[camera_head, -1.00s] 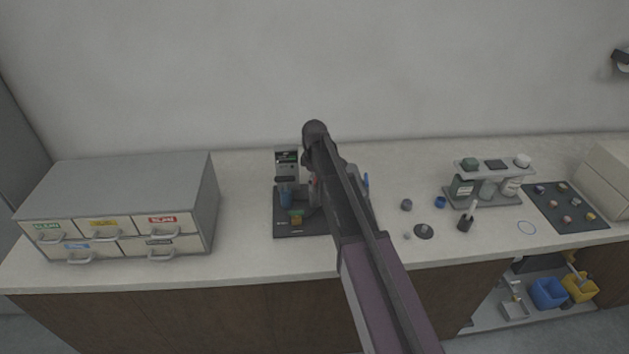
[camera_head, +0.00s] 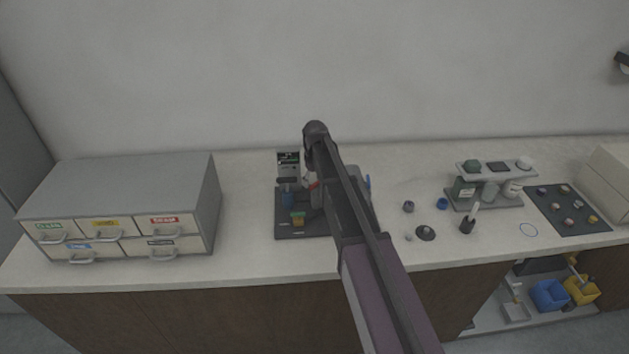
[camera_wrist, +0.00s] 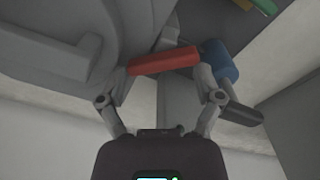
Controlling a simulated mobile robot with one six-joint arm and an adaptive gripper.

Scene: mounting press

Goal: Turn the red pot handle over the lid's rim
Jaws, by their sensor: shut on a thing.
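The red handle (camera_wrist: 165,61) lies crosswise between the two fingers of my gripper (camera_wrist: 163,68) in the wrist view. My gripper is shut on it, with one finger near each end. A grey rounded body (camera_wrist: 60,50), perhaps the lid or pot, fills the upper left of the wrist view; I cannot make out its rim. In the head view, a small bit of the red handle (camera_head: 313,184) shows left of my arm. My arm hides much of the mounting press (camera_head: 289,162) there.
A blue cylinder (camera_wrist: 221,62) sits close to the right finger. The press stands on a dark base plate (camera_head: 290,230). A grey drawer cabinet (camera_head: 120,200) stands at left. Small parts and a bottle rack (camera_head: 490,203) are at right. The counter between cabinet and press is clear.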

